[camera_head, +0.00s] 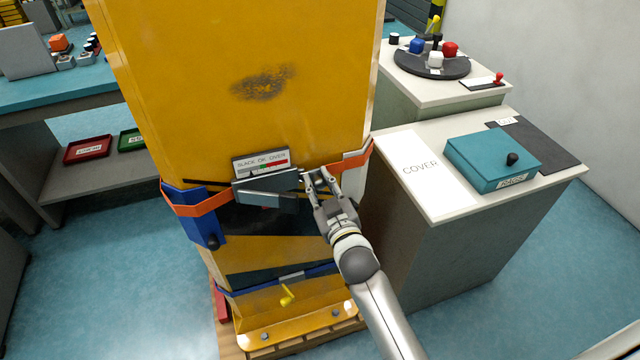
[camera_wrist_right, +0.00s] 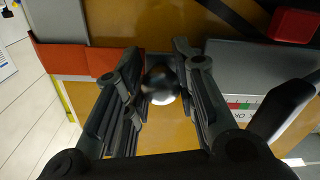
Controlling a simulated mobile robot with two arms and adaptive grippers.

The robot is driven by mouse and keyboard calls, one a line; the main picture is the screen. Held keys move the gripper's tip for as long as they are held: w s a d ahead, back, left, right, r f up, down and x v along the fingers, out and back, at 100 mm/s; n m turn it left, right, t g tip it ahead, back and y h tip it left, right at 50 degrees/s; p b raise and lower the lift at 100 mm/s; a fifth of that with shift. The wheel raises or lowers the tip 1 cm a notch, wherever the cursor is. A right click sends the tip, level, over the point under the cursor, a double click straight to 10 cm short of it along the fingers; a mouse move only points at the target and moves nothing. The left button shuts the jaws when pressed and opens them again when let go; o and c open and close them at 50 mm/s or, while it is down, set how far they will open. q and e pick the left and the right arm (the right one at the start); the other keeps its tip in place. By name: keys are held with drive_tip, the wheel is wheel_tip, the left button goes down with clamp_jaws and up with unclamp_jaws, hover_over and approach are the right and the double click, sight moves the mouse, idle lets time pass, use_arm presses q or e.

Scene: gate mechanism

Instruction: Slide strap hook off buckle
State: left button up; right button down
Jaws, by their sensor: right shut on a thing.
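The orange strap (camera_head: 198,206) wraps around the tall yellow cabinet. The grey buckle (camera_head: 268,188) sits on the cabinet's front, under a slack gauge (camera_head: 261,162). My right gripper (camera_head: 316,180) is just right of the buckle. In the right wrist view its fingers are shut on a round shiny metal knob (camera_wrist_right: 161,84). The fingers hide how the hook meets the buckle. My left gripper is not in view.
To the right, a cabinet holds a white COVER panel (camera_head: 428,172) and a teal box (camera_head: 492,162).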

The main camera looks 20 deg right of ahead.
sight(344, 168)
drive_tip(key=shift+d, duration=0.1)
drive_tip(key=d+p, duration=0.2)
drive_tip(key=d, duration=0.5)
drive_tip(key=shift+w, duration=0.15)
drive_tip(key=shift+d, duration=0.1)
drive_tip(key=c, duration=1.1)
unclamp_jaws()
drive_tip(key=shift+d, duration=0.15)
drive_tip(key=shift+c, duration=0.2)
drive_tip(key=s, duration=1.2)
drive_tip(key=shift+d, duration=0.15)
